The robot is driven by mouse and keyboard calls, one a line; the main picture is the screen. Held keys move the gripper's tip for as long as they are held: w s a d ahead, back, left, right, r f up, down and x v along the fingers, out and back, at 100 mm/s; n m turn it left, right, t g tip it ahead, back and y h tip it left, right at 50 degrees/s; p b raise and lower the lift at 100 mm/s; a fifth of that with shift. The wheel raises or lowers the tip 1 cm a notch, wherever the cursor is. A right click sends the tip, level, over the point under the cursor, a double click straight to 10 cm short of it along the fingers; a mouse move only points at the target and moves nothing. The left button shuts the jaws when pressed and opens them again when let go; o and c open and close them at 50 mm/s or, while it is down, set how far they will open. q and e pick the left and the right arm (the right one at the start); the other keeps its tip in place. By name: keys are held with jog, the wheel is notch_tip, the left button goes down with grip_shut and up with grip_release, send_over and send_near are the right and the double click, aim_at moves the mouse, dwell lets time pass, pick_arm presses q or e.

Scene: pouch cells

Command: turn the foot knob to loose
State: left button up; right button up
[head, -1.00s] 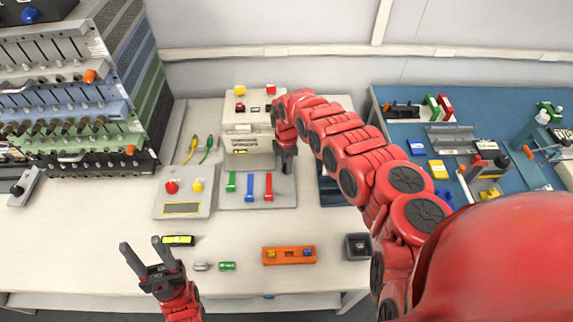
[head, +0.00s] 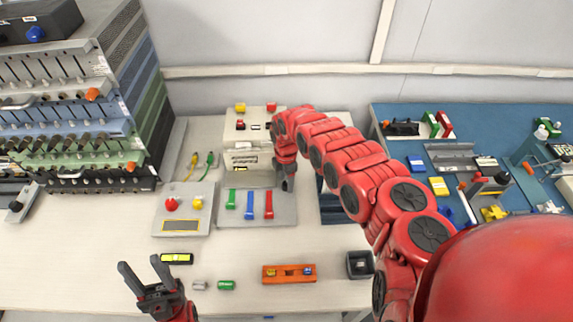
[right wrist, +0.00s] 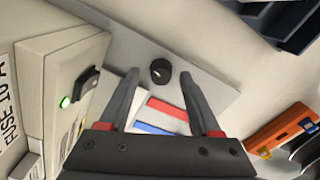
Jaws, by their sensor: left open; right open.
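A black round knob (right wrist: 160,71) with a pale pointer mark stands on a grey base plate (right wrist: 205,92) in the right wrist view. My right gripper (right wrist: 160,76) is open, with one finger on each side of the knob in the picture; I cannot tell whether they touch it. In the head view my right gripper (head: 286,184) points down over the right part of the plate (head: 240,217), and the knob is hidden there. My left gripper (head: 139,262) is open and empty above the front left of the bench.
A cream box (head: 240,155) stands behind. A button box (head: 183,222), a yellow level (head: 177,258), an orange holder (head: 289,274) and a dark cup (head: 359,265) are around.

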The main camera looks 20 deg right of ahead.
aim_at(286, 183)
notch_tip(286, 183, up, 17)
jog(key=b, duration=0.1)
dwell(0.3)
jog(key=shift+d+f, duration=0.1)
jog(key=shift+f, duration=0.05)
dwell(0.3)
